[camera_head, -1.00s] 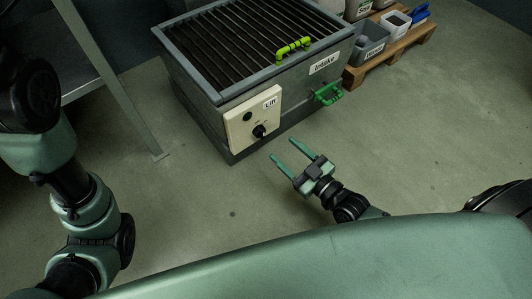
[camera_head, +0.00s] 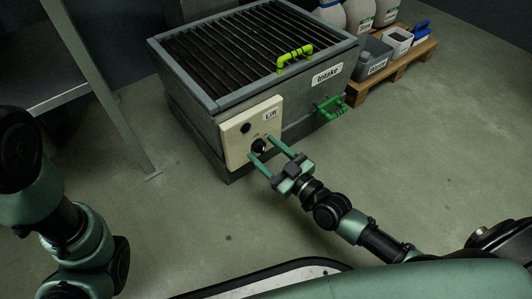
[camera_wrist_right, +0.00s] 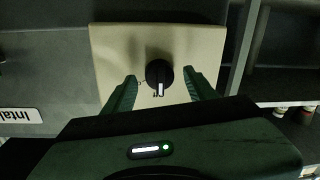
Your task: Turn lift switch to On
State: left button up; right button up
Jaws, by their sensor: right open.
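The lift switch (camera_head: 259,146) is a black round knob on a cream panel (camera_head: 236,141) labelled "Lift", on the front of the grey intake box. It also shows in the right wrist view (camera_wrist_right: 159,74), with a white mark on its lower side. My right gripper (camera_head: 260,148) is open, with its two green fingers at the panel, one on each side of the knob. In the right wrist view the fingers (camera_wrist_right: 160,92) stand apart from the knob, with gaps on both sides. My left arm is at the left edge of the head view; its gripper is not in view.
The intake box (camera_head: 196,131) has a grated top, a yellow-green handle (camera_head: 295,56) and a green handle (camera_head: 330,107). A wooden pallet (camera_head: 405,63) with bins and containers stands at the back right. A metal frame leg (camera_head: 122,125) is at the left. The floor in front is clear.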

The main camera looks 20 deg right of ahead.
grip_shut()
jog(key=m+p, duration=0.2)
jog(key=shift+r+m, duration=0.1)
jog(key=shift+m, duration=0.3)
jog(key=m+p, duration=0.1)
jog(key=m, duration=0.1)
jog(key=shift+m, duration=0.4)
jog(key=m+p, duration=0.1)
jog(key=m, duration=0.2)
jog(key=shift+m+t, duration=0.3)
jog(key=shift+t, duration=0.1)
jog(key=shift+f+m+p, duration=0.25)
jog(key=shift+m+p, duration=0.3)
jog(key=shift+m, duration=0.95)
